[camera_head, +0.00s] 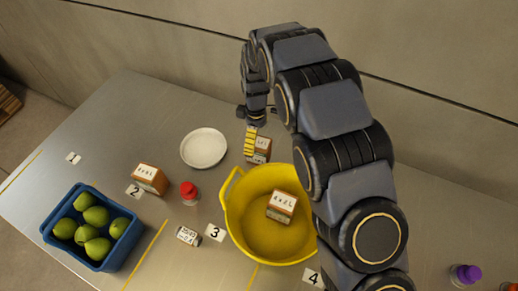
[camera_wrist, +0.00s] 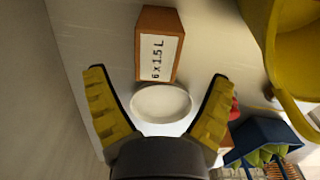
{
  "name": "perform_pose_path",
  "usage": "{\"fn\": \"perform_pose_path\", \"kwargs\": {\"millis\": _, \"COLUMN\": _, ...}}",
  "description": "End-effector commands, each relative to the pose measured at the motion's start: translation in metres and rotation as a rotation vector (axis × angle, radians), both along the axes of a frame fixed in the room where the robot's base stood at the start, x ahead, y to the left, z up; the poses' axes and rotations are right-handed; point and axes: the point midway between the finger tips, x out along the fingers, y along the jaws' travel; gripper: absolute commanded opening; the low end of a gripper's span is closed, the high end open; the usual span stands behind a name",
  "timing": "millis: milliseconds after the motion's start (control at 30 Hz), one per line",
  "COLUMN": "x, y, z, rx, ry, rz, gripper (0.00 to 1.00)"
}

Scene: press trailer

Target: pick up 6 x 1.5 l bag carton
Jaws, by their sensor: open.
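The carton labelled "6 x 1.5 L" (camera_wrist: 158,45) is a brown box with a white label, ahead of and between my open fingers in the wrist view. My gripper (camera_wrist: 158,75) has yellow ridged fingers spread wide with nothing held between them. In the head view, my gripper (camera_head: 250,141) is beside a brown carton (camera_head: 261,151) that one yellow finger partly covers. Its label is too small to read fully there, and I cannot tell whether the finger touches it.
A yellow tub (camera_head: 240,232) holds another carton (camera_head: 282,204). A further carton (camera_head: 149,178) stands left, near a red-capped bottle (camera_head: 189,191) and a small jar (camera_head: 188,236). A white plate (camera_head: 204,148) lies nearby. A blue crate (camera_head: 118,256) holds several green fruits.

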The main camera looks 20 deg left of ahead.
Motion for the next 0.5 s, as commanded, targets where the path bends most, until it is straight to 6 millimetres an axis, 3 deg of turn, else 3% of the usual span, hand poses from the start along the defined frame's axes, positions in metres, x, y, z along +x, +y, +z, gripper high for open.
{"fn": "perform_pose_path", "kwargs": {"millis": 500, "x": 0.004, "y": -0.005, "z": -0.057, "rx": -0.001, "ry": 0.001, "rz": -0.003, "gripper": 0.84}}
